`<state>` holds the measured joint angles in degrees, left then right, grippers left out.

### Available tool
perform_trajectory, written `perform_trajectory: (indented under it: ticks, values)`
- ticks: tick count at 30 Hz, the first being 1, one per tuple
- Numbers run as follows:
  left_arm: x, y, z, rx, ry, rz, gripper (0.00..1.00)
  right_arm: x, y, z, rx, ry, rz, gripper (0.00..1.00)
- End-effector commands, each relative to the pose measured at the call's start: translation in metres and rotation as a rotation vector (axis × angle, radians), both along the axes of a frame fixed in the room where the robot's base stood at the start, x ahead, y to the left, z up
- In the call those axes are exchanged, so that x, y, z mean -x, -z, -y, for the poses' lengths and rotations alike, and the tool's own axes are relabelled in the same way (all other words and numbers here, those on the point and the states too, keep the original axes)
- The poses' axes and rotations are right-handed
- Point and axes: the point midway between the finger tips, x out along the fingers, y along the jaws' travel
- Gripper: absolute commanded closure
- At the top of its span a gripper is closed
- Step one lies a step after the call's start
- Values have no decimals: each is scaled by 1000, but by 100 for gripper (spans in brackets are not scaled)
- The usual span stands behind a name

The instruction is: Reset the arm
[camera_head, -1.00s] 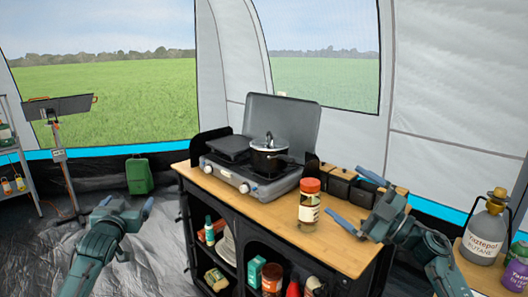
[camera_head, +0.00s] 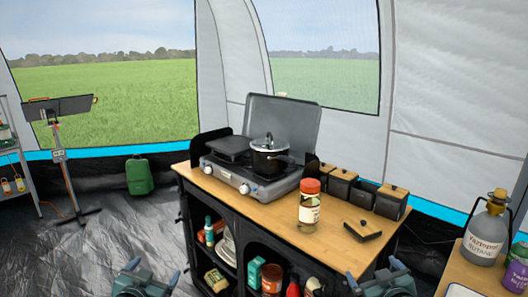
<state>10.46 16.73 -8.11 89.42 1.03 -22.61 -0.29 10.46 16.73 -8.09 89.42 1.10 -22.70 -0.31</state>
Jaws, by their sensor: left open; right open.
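My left gripper (camera_head: 154,271) is low at the bottom edge of the head view, over the dark floor left of the cabinet. Its fingers are apart and nothing is between them. My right gripper (camera_head: 374,272) is at the bottom edge too, by the near right corner of the cabinet. Its fingers are apart and it looks empty. Both grippers are cut off by the bottom of the picture, and most of both arms is out of view.
The wooden cabinet top (camera_head: 270,214) holds a stove (camera_head: 247,178) with a pot (camera_head: 268,160), a red-lidded jar (camera_head: 309,208), several dark canisters (camera_head: 361,195) and a small dark flat piece (camera_head: 362,231). A side table with a bottle (camera_head: 487,232) stands at right.

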Motion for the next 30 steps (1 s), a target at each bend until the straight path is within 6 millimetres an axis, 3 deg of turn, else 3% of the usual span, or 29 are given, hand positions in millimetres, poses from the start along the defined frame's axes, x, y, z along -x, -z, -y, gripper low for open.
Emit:
perform_trajectory:
  ticks: [1, 6, 12, 15, 18, 21, 27, 30]
  values:
    - [27, 26, 16, 17, 24, -44, 9, 27, 26, -16, -17, -24, -43, 0]
    - [126, 90, 67, 91, 91, -177, 9, 125, 89, -68, -90, -92, -175, 0]
    - [237, 122, 113, 193, 132, -313, 9, 237, 122, -113, -192, -133, -311, 0]
    - [273, 125, 125, 230, 137, -358, 9, 273, 125, -126, -230, -137, -356, 0]
    - [294, 125, 132, 254, 138, -383, 9, 294, 125, -133, -253, -138, -382, 0]
    - [302, 125, 135, 263, 138, -395, 9, 302, 125, -135, -263, -139, -393, 0]
    - [303, 125, 136, 264, 139, -396, 9, 303, 125, -136, -264, -138, -394, 0]
    - [302, 125, 136, 263, 139, -395, 16, 303, 125, -135, -263, -139, -394, 7]
